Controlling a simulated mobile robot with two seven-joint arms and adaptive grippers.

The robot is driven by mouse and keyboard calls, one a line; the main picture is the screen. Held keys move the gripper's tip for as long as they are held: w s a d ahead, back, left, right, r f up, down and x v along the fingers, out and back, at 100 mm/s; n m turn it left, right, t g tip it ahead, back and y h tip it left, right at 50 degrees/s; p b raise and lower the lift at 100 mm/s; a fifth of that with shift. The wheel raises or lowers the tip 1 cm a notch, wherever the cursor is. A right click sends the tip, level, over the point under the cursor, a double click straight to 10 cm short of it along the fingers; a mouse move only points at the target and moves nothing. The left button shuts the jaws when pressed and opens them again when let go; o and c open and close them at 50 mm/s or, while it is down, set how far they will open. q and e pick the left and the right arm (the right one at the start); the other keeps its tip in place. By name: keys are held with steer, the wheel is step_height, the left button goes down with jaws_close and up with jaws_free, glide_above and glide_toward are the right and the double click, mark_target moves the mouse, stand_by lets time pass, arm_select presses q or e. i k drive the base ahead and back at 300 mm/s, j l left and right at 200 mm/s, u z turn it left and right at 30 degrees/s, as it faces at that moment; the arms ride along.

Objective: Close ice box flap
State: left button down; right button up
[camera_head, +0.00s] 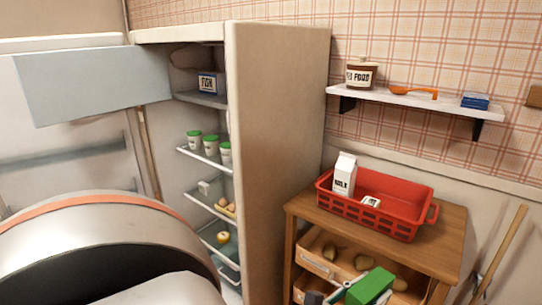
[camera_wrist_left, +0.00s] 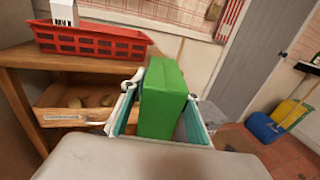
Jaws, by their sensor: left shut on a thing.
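The ice box flap (camera_head: 95,82) is a pale grey panel at the top of the open fridge (camera_head: 278,130). It stands swung open to the left, away from the ice box compartment. A dark blue box marked FISH (camera_head: 210,83) sits inside that compartment. My left gripper (camera_wrist_left: 163,97) is shut on a green box (camera_wrist_left: 162,100), held between its two fingers. In the head view the green box (camera_head: 371,288) shows at the bottom edge, in front of the wooden stand, well to the right of and below the flap. My right gripper is not in view.
Fridge shelves below hold green-lidded jars (camera_head: 210,145) and eggs (camera_head: 225,206). A red crate (camera_head: 395,195) with a milk carton (camera_head: 344,174) stands on the wooden stand (camera_head: 445,240). A wall shelf (camera_head: 420,101) hangs above. The fridge's right side wall lies between flap and stand.

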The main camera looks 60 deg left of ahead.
mark_target(60, 86)
steer(key=k+j+z, duration=0.1)
steer(key=k+j, duration=0.15)
steer(key=j, duration=0.3)
steer(key=k+j+z, duration=0.1)
steer(key=k+j, duration=0.15)
steer(key=j, duration=0.25)
steer(key=k+j+z, duration=0.15)
steer(key=k+j, duration=0.15)
steer(key=j, duration=0.2)
steer(key=k+j+z, duration=0.1)
steer(key=k+j, duration=0.2)
steer(key=j, duration=0.2)
